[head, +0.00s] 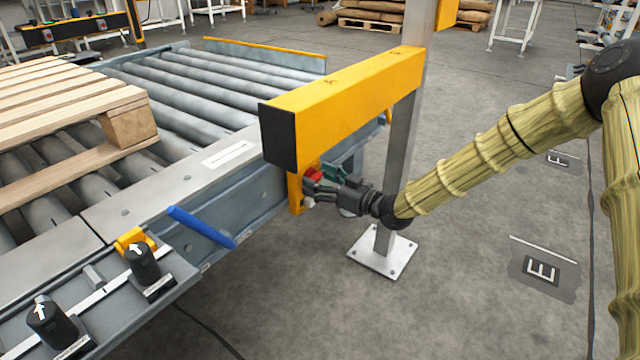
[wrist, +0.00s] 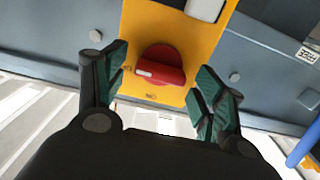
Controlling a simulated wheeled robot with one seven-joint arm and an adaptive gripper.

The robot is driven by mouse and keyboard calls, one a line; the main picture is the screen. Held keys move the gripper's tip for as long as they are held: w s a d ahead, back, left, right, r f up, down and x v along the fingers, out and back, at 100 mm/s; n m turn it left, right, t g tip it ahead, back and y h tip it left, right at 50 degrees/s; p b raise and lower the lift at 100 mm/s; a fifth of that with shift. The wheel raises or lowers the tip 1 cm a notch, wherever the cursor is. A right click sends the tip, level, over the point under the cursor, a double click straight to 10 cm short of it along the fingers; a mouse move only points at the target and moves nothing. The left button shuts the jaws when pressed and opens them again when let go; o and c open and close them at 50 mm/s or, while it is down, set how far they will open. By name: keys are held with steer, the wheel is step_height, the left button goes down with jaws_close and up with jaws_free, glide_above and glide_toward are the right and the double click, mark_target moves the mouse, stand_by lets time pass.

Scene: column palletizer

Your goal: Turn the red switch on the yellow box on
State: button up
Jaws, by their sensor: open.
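The red rotary switch (wrist: 160,66) sits on the face of the yellow box (wrist: 135,20) in the wrist view. It is a round red knob with a raised bar and a white mark at the bar's left end. My gripper (wrist: 165,95) is open, with one green-padded finger on each side of the switch, apart from it. In the head view my gripper (head: 318,190) is at the yellow box (head: 295,190), below the long yellow beam. A bit of the red switch (head: 313,175) shows there; my fingers partly hide it.
A long yellow beam (head: 345,100) on a grey post (head: 402,140) stands over the gripper. A blue handle (head: 200,228) sticks out from the conveyor's side. A wooden pallet (head: 70,110) lies on the rollers at left.

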steer(key=shift+w+a, duration=0.1)
steer(key=shift+a, duration=0.05)
steer(key=shift+c, duration=0.2)
steer(key=c, duration=1)
